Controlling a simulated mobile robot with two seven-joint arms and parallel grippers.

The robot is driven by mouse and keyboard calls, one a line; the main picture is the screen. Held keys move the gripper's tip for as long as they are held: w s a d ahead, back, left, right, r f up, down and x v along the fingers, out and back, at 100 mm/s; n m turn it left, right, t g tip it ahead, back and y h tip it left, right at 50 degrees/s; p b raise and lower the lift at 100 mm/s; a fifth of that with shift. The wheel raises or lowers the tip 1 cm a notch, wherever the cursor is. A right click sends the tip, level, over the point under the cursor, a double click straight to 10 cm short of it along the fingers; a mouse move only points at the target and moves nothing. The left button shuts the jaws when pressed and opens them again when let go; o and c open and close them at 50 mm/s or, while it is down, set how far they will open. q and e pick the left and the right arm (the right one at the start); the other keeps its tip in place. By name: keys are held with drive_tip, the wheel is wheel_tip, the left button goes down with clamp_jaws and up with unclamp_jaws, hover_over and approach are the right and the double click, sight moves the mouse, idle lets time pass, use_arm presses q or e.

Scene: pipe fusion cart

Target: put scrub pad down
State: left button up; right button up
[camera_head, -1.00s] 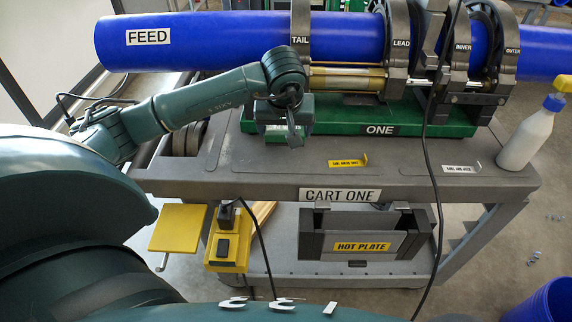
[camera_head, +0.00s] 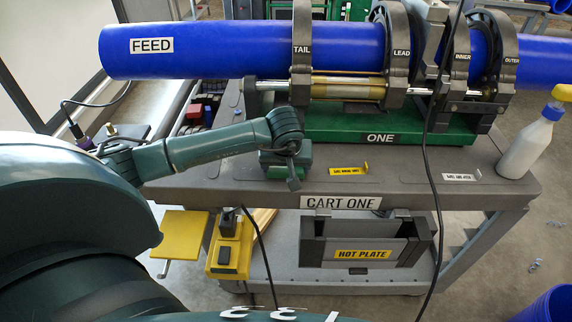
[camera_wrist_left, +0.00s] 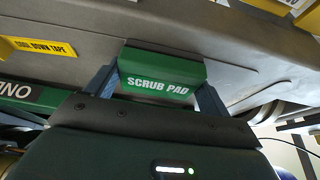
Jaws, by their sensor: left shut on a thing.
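The scrub pad (camera_wrist_left: 158,87) is a green block with white lettering, seen in the left wrist view between the two fingers of my left gripper (camera_wrist_left: 157,80). The gripper is shut on it. In the head view my left gripper (camera_head: 286,165) is over the front part of the grey top of cart one (camera_head: 400,172), just in front of the green base. The pad is mostly hidden there by the gripper and wrist. I cannot tell whether the pad touches the cart top. My right gripper is in neither view.
A yellow label (camera_head: 347,171) and a white label (camera_head: 460,177) lie right of the gripper, with bare cart top around them. A spray bottle (camera_head: 530,140) stands at the right end. The blue pipe (camera_head: 240,50) and its clamps are behind. A black cable (camera_head: 433,180) hangs across the front.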

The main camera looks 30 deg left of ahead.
use_arm(q)
drive_tip(key=o, duration=0.8)
